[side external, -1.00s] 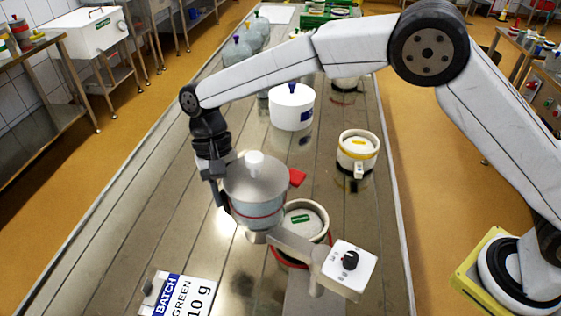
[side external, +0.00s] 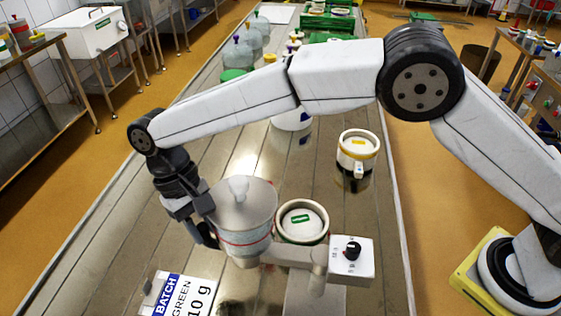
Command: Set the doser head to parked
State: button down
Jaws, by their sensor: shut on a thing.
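The doser head (side external: 245,222) is a grey lidded hopper with a pale body and a red line. It sits on a swing arm (side external: 290,256) that joins a post beside a white box with a black dial (side external: 352,250). My gripper (side external: 208,220) is at the head's left side and is shut on it; the fingertips are partly hidden. The head hangs to the left of a round mould with a green label (side external: 301,222), clear of most of its top.
A batch card (side external: 182,296) reading green, 10 g lies at the front left. A yellow-banded mould (side external: 357,152) stands behind on the right. A white pot (side external: 292,120) is partly hidden by my arm. Left of my gripper the table is bare.

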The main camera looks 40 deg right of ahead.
jog(key=shift+s+a, duration=0.2)
jog(key=shift+a, duration=0.05)
jog(key=shift+c, duration=2.4)
grip_release()
jog(key=shift+d, duration=0.1)
jog(key=shift+w, duration=0.1)
jog(key=shift+r, duration=0.15)
jog(key=v, duration=0.7)
jog(key=shift+r, duration=0.25)
jog(key=shift+w, duration=0.1)
